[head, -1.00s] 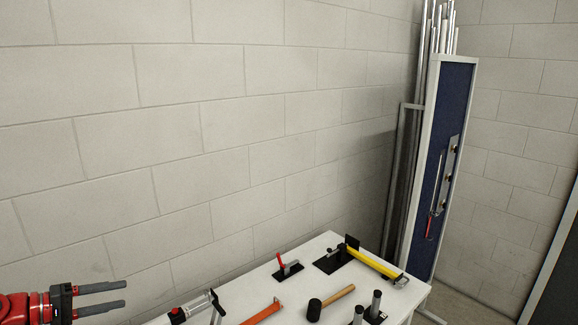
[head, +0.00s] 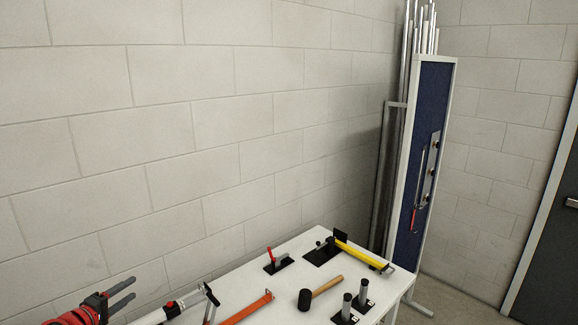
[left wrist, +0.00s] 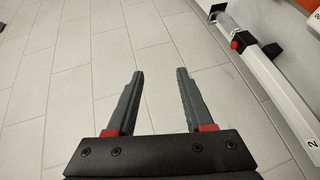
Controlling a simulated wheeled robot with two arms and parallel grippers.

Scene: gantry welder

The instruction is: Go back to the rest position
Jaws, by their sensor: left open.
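My left gripper (head: 122,293) shows at the lower left of the head view, in front of the block wall and to the left of the white table (head: 234,285). Its two dark fingers are apart with nothing between them. In the left wrist view the open fingers (left wrist: 158,85) point out over the grey tiled floor (left wrist: 75,70), and the gap is empty. My right gripper is in neither view.
The table bears a white and black clamp tool (head: 180,305), an orange bar (head: 240,308), a mallet (head: 318,293), a yellow bar tool (head: 362,255) and black-based posts (head: 346,306). A blue panel (head: 417,160) with metal tubes stands beyond it. A dark door (head: 548,240) is at right.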

